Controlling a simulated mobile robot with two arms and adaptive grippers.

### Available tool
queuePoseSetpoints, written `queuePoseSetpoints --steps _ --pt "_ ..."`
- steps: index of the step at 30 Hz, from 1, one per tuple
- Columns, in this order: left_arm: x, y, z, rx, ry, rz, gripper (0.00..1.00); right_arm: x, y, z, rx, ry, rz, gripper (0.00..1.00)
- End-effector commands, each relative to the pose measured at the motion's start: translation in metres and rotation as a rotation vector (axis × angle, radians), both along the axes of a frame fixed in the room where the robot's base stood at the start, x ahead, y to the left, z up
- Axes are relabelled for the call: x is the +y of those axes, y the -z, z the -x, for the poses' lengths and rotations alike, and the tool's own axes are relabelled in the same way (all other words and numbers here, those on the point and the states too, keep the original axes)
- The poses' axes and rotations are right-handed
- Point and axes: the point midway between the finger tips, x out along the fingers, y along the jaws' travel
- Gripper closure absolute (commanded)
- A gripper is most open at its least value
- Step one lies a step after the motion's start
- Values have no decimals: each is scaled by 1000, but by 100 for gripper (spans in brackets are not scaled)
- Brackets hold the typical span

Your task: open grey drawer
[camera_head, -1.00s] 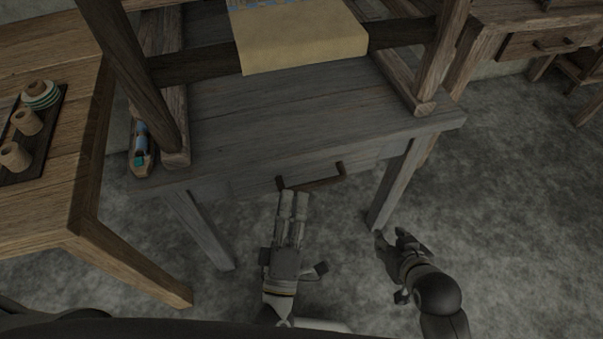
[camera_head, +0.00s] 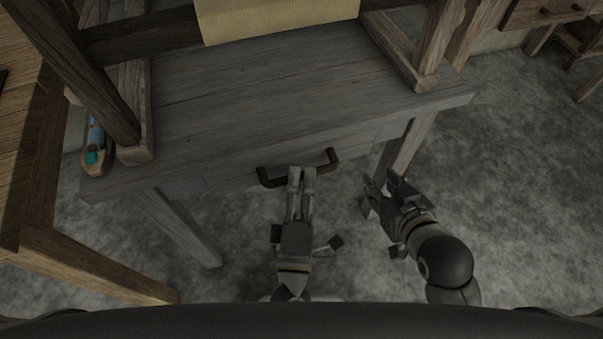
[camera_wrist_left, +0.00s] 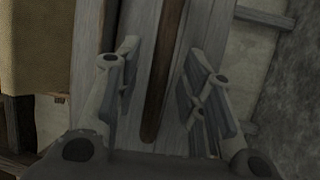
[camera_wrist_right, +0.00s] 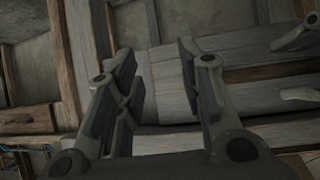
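The grey drawer (camera_head: 228,181) is set in the front of the grey wooden table and looks shut. Its dark brown handle (camera_head: 270,181) runs across the front. My left gripper (camera_head: 301,172) is at the middle of the handle, with its fingertips overlapping it in the head view. In the left wrist view the fingers stand apart, with the brown handle bar (camera_wrist_left: 163,75) between them; neither finger clearly touches it. My right gripper (camera_head: 384,188) is open and empty, low to the right of the handle near the table's right leg. Its spread fingers show in the right wrist view (camera_wrist_right: 160,75).
The grey table (camera_head: 270,95) carries dark loom posts and a cream cloth (camera_head: 280,20). A shuttle with blue thread (camera_head: 96,145) lies at its left end. A brown wooden table (camera_head: 40,215) stands at the left. The floor (camera_head: 520,210) on the right is clear.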

Motion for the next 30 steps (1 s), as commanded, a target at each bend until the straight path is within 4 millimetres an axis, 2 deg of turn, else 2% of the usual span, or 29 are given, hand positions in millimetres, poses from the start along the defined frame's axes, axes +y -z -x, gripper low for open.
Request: queuePoseSetpoints --steps 6,14,23,30 --pt "-2 -3 -17 0 0 0 63 1 -4 -3 -26 -1 -6 65" --pt "-2 -3 -18 1 0 0 63 2 -4 -4 -29 -2 -7 65" --pt "-2 -3 -18 1 1 -1 99 2 -4 -4 -27 -2 -7 65" --pt "-2 -3 -18 1 1 -1 100 2 -4 -4 -27 -3 -7 65"
